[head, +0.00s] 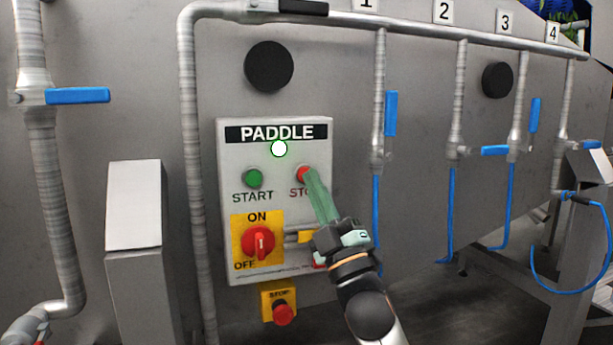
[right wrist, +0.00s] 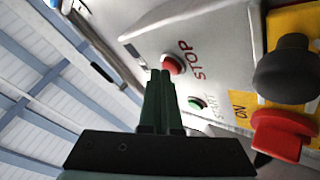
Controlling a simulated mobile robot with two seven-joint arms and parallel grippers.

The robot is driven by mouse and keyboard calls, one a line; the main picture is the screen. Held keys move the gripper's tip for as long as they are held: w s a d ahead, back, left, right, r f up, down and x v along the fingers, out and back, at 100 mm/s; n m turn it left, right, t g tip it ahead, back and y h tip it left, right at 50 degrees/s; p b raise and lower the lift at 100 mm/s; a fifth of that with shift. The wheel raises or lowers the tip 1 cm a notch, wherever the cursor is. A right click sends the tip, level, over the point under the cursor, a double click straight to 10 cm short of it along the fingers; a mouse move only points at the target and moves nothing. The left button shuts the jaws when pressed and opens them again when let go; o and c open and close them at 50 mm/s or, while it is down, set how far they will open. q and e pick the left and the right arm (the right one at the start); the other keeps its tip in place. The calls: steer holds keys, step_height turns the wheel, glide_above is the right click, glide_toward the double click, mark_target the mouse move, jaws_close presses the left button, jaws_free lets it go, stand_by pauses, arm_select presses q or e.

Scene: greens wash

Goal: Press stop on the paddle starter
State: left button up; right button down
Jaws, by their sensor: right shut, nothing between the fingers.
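The paddle starter (head: 228,200) is a light grey box labelled PADDLE on the grey tank wall. Its red stop button (head: 301,173) is at the upper right, partly covered by my fingers. It also shows in the right wrist view (right wrist: 174,64), just beyond the fingertips. The green start button (head: 253,178) is to its left. My right gripper (head: 311,175) is shut and empty, its green fingers pointing at the stop button. The tips are at or very near the button; I cannot tell whether they touch. My left gripper is not in view.
A red rotary switch (head: 258,243) on a yellow plate is below the start button. A red emergency stop (head: 283,313) hangs under the box. A white round lamp (head: 279,148) with a green rim shows below the label. Pipes with blue valve handles (head: 391,113) stand to the right.

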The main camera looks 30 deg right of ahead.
steer(key=shift+w, duration=0.15)
stand_by(0.5)
steer(key=shift+s+a, duration=0.15)
steer(key=shift+s, duration=0.65)
steer(key=shift+s, duration=0.1)
steer(key=s, duration=0.2)
steer(key=s+a, duration=0.1)
steer(key=s, duration=0.1)
steer(key=shift+s+a+p, duration=0.1)
steer(key=shift+s+p, duration=0.25)
steer(key=shift+p, duration=0.05)
stand_by(0.3)
